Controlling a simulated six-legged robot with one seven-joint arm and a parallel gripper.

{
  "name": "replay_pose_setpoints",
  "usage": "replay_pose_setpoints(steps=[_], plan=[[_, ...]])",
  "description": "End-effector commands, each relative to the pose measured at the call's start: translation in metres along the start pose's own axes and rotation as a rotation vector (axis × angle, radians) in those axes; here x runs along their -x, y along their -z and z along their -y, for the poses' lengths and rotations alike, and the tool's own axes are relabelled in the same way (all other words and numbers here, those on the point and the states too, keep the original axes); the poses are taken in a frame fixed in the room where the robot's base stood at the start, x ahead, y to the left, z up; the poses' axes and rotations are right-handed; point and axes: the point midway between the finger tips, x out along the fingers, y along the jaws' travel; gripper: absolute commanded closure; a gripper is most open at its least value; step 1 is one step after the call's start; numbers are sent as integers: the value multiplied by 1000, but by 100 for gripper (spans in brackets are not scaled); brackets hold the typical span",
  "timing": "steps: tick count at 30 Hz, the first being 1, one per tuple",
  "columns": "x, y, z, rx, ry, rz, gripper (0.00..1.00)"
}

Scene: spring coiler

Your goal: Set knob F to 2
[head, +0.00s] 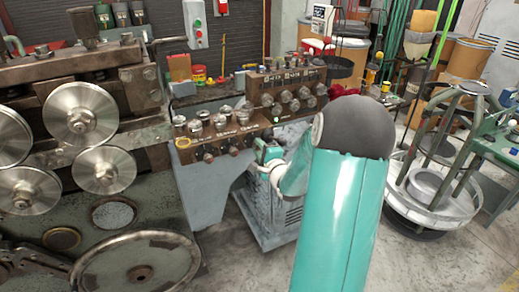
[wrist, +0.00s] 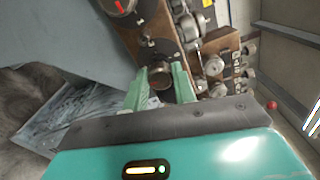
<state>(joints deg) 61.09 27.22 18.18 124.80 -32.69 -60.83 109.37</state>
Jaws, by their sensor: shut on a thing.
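My gripper (wrist: 161,82) is at the front of a brown control panel. In the wrist view its two green fingers are shut on a dark round knob (wrist: 160,80), one finger on each side. In the head view my gripper (head: 266,150) is at the right end of the lower brown panel (head: 220,143), and my arm comes in from the right. The held knob is hidden there. No letter or scale number on it is readable, so I cannot tell its setting.
Other dark knobs (head: 208,153) line the panel front to the left. A dial with a red mark (wrist: 123,6) shows in the wrist view. An upper panel (head: 290,90) with several knobs stands at the right. Large metal rollers (head: 80,113) fill the left side.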

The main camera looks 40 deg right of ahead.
Motion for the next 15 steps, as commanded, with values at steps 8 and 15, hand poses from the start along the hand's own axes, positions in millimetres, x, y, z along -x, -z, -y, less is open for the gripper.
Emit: replay_pose_setpoints(steps=[8, 15], plan=[[1, 1, -1, 0, -2, -3, 64], [1, 1, -1, 1, -1, -1, 51]])
